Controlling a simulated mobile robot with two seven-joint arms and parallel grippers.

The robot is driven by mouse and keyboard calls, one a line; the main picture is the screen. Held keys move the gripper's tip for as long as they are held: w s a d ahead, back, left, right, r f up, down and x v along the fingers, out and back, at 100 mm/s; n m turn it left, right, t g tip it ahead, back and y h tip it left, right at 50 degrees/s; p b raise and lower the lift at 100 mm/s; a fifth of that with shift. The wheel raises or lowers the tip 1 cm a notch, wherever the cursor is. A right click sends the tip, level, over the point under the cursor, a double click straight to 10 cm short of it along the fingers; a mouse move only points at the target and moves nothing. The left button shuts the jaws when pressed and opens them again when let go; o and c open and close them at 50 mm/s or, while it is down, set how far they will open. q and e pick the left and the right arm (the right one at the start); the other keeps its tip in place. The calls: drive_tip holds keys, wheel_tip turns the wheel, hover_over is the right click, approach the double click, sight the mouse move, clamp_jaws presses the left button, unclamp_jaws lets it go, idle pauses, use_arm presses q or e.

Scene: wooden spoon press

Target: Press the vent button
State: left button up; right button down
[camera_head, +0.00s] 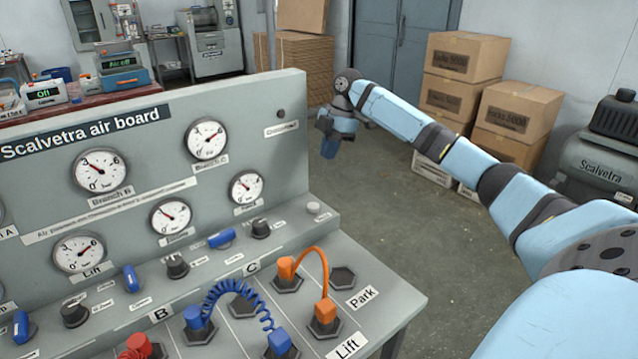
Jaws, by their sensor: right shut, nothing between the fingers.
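The Scalvetra air board (140,115) fills the left of the head view, with gauges on its upright panel and controls on its ledge. A small pale round button (313,207) is at the right end of the ledge. Its label is too small to read, so I cannot confirm that it is the vent button. My right arm reaches in from the right. Its gripper (328,150) is shut and empty, hanging beyond the panel's right edge, above and apart from the pale button in the picture. The fingertips are hard to make out. My left gripper is out of view.
Blue handles and dark knobs (176,265) line the ledge. An orange hose (315,255) and a coiled blue hose (235,290) arch over the front sockets. Cardboard boxes (465,55) and a Scalvetra machine (600,165) stand behind. Open floor lies right of the board.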

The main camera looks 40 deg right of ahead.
sight(314, 205)
use_arm(q)
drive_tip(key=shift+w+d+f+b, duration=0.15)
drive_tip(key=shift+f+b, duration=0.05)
drive_tip(key=shift+b, duration=0.95)
use_arm(e)
drive_tip(key=x, duration=0.9)
drive_tip(key=d+x, duration=0.1)
drive_tip(key=x, duration=0.3)
drive_tip(key=shift+w+a+f, duration=0.1)
drive_tip(key=shift+w+f, duration=0.1)
drive_tip(key=shift+f, duration=0.25)
